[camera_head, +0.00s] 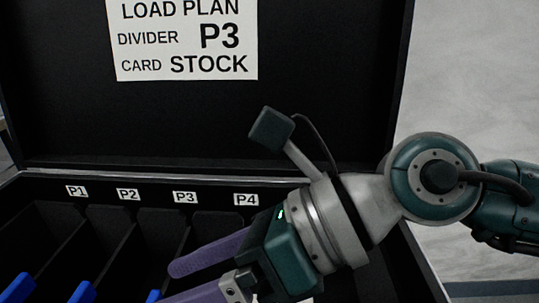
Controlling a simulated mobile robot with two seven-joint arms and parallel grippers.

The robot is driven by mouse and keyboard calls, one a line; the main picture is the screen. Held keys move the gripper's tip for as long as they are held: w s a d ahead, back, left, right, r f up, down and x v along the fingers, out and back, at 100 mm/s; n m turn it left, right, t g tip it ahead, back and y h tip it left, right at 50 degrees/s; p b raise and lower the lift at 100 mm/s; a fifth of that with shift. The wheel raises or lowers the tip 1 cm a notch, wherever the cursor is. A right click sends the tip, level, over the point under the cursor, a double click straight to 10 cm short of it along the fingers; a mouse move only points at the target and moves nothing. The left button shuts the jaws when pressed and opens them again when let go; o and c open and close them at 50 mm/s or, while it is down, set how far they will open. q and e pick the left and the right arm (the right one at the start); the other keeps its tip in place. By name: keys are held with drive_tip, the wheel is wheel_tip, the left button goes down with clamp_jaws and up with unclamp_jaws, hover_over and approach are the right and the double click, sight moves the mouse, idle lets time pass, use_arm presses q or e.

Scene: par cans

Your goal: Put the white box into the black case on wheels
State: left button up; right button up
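The black case (60,183) stands open below me, its lid raised at the back. Its inside is split into slots with labels P1 (76,191), P2 (128,195), P3 (185,198) and P4 (246,200). My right gripper (172,284) reaches in from the right over the P3 and P4 side. Its two purple fingers are apart, with nothing visible between them. A thin white sliver (315,299) shows under the gripper body at the bottom edge; I cannot tell whether it is the white box. No other part of a box shows. My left gripper is out of view.
A sign (185,38) inside the lid reads load plan, divider P3, card stock. Blue pieces (82,292) stick up along the bottom edge by the slot walls. The raised lid (320,90) blocks the back. Pale floor (470,70) lies to the right.

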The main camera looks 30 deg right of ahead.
drive_tip(key=w+r+m+t+y, duration=0.1)
drive_tip(key=w+r+m+t, duration=0.3)
drive_tip(key=r+m+t, duration=0.75)
drive_tip(key=w+d+m+t+h, duration=0.2)
drive_tip(key=w+d+m+h, duration=0.1)
drive_tip(key=d+m+h, duration=1.15)
drive_tip(key=s+d+f+m+g, duration=0.3)
drive_tip(key=s+f+m+g, duration=0.8)
drive_tip(key=f+m, duration=0.3)
drive_tip(key=s+a+f+m+g+y, duration=0.1)
drive_tip(key=s+a+f+g+y, duration=0.1)
drive_tip(key=s, duration=0.7)
drive_tip(key=shift+s+a+f+g, duration=0.25)
drive_tip(key=shift+a+f+g, duration=0.55)
drive_tip(key=shift+g, duration=0.35)
drive_tip(key=shift+y, duration=0.25)
